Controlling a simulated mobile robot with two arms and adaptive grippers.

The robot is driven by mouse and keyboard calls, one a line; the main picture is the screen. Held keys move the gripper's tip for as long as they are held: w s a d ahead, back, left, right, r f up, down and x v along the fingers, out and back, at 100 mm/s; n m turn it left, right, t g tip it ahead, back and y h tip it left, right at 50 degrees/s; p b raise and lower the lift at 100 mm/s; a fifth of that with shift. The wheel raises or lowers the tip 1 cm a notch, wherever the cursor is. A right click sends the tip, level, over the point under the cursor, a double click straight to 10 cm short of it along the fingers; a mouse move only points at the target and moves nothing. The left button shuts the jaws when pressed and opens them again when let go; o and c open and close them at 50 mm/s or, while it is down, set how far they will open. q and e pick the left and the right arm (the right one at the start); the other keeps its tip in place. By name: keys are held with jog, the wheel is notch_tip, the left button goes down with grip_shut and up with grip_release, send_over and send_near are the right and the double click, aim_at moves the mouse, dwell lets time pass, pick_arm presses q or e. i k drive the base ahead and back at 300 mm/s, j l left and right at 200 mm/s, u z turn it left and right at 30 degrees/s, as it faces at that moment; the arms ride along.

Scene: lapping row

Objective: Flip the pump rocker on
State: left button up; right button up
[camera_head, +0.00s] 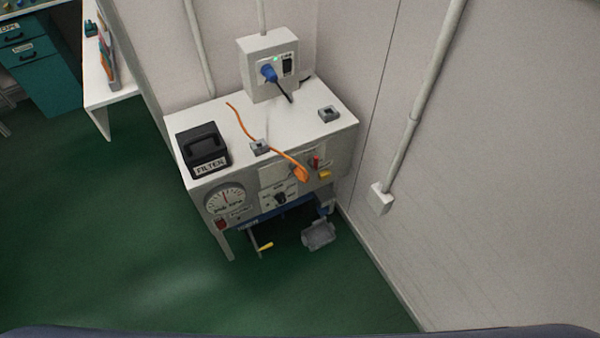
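A white bench unit (240,185) stands in the corner with controls on its front face. A small red switch (221,224) sits at the lower left of that face, under a round gauge (225,199); its small label is hard to read, and I cannot tell its position. A black selector knob (281,199) sits to its right. A red control (315,163) and a yellow one (324,175) sit further right. Which of these is the pump rocker I cannot tell for certain. Neither of my grippers is in view.
An orange cable with a plug (300,174) hangs over the unit's front edge. A black FILTER box (203,148) sits on top. Behind is a grey socket box (269,64) with a blue plug. Green floor (130,240) is clear in front; a wall (480,170) bounds the right.

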aim_at(220, 224)
jog(key=u, duration=0.85)
